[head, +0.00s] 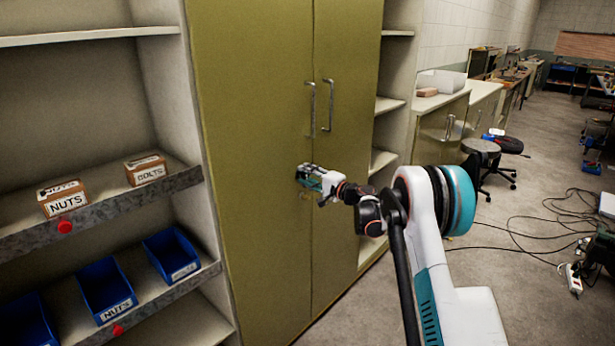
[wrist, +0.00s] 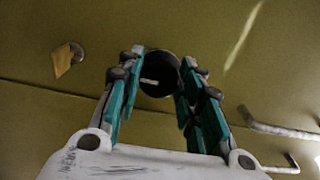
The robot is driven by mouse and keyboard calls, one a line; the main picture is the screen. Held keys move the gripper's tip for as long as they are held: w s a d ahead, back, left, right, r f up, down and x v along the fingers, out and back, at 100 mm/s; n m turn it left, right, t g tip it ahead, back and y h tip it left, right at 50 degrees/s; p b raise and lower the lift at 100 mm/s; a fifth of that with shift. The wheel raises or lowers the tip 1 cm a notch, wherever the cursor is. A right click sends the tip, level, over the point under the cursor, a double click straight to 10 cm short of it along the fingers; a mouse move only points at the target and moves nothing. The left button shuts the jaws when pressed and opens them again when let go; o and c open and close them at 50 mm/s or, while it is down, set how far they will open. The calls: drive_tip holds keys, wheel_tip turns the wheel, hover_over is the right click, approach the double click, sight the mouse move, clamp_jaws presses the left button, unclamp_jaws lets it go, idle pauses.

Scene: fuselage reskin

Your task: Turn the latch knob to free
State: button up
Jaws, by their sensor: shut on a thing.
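The latch knob (wrist: 158,82) is dark and round, with a short white mark on its face lying nearly level in the wrist view. It sits on an olive cabinet door (head: 250,150). My gripper (wrist: 161,72) has its teal fingers on both sides of the knob and is shut on it. In the head view my gripper (head: 301,175) is at the door below the handles and hides the knob.
Two metal bar handles, left (head: 311,110) and right (head: 327,105), stand out above my gripper. A small yellowish tag (wrist: 65,61) beside a round metal fitting is on the door. Shelves with blue bins (head: 105,290) stand at left. Cables (head: 530,235) lie on the floor at right.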

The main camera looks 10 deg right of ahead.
drive_tip(key=o, duration=1)
drive_tip(key=v, duration=1.2)
drive_tip(key=shift+a, duration=0.1)
